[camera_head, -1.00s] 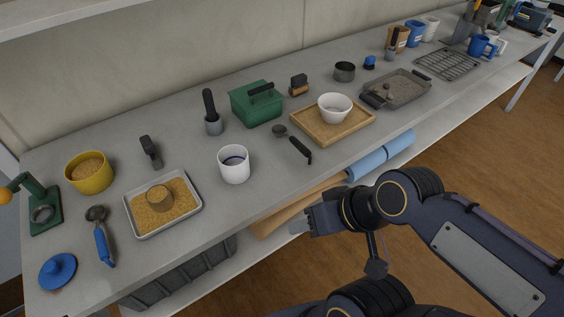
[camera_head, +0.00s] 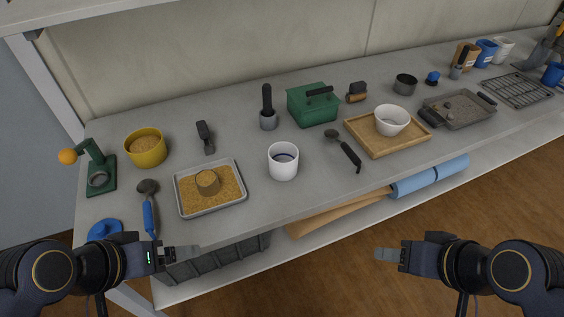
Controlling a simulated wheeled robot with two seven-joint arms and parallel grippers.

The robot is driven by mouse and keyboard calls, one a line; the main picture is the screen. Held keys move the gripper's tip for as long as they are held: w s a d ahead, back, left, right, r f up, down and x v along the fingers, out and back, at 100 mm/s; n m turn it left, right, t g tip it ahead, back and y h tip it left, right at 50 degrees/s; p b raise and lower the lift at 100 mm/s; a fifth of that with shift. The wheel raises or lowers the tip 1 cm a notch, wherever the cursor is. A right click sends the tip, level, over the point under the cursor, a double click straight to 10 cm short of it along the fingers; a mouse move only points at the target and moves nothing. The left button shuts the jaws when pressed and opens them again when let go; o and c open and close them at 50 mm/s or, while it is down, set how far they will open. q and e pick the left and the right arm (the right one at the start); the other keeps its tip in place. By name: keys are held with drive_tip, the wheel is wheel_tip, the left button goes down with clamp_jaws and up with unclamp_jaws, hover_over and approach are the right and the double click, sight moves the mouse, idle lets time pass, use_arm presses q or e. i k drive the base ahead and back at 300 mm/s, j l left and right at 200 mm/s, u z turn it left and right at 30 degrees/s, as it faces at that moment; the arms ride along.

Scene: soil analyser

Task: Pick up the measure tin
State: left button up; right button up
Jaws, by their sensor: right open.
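A small round tan tin (camera_head: 208,183) stands upright in a shallow metal tray (camera_head: 181,205) of yellowish grains, and its top looks level with grain. A plain grey metal tin (camera_head: 405,84) stands farther back at the right; I cannot tell for certain which of the two is the measure tin. My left gripper (camera_head: 182,254) is at the bench's front edge, below the tray in the picture, apart from both tins; its jaw gap is unclear. My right gripper (camera_head: 388,254) is open and empty, in front of the bench and away from both tins.
A white cup (camera_head: 283,161) stands right of the tray, a yellow bowl (camera_head: 147,148) behind it, and a blue-handled scoop (camera_head: 149,208) left of it. A green box (camera_head: 313,105) and a wooden tray (camera_head: 362,136) stand farther right. Bare bench lies between tray and white cup.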

sight(207, 182)
drive_tip(key=j, duration=0.8)
drive_tip(key=k+j+u, duration=0.1)
drive_tip(key=j, duration=0.65)
